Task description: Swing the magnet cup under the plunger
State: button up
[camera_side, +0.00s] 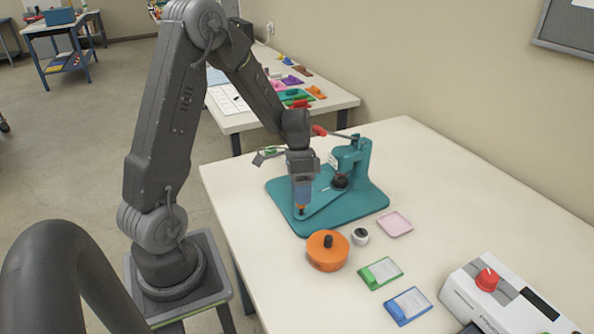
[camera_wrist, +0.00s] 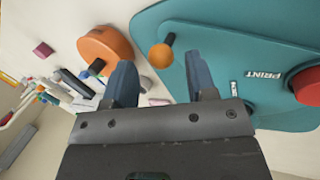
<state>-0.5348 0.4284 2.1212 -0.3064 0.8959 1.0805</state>
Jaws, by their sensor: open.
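The teal press (camera_side: 352,212) stands on the white table, with an upright column and a head at its back right. A dark round part (camera_side: 340,182), seemingly the plunger, sits under the head. An orange ball knob on a dark pin (camera_wrist: 160,56) stands at the front of the teal base. My gripper (camera_side: 301,203) points down over that knob. In the wrist view its blue fingers (camera_wrist: 161,78) are apart, with the knob just beyond and between the tips, not clasped. A red round part (camera_wrist: 309,84) shows at the right edge. I cannot tell which part is the magnet cup.
Green (camera_side: 380,273) and blue (camera_side: 407,306) cards lie nearer. A white machine (camera_side: 510,300) stands at the right. The press's red lever handle (camera_side: 319,131) is near my wrist.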

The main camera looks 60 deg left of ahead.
jog(key=w+a+r, duration=0.1)
jog(key=w+a, duration=0.1)
jog(key=a, duration=0.4)
jog(key=w+a+r, duration=0.2)
jog(key=a, duration=0.4)
jog(key=shift+a, duration=0.3)
jog(key=shift+r, duration=0.1)
jog(key=s+d+r+n+t+h, duration=0.25)
jog(key=s+d+r+n, duration=0.25)
jog(key=d+r, duration=0.65)
jog(key=s+d+r+t+y, duration=0.2)
jog(key=s+d+y, duration=0.1)
jog(key=s+d, duration=0.2)
jog(key=s+d+r+m+t+y, duration=0.1)
jog(key=s+d+r+t+y, duration=0.1)
jog(key=s+d, duration=0.4)
jog(key=d+y, duration=0.1)
jog(key=d, duration=0.3)
jog(key=shift+r, duration=0.4)
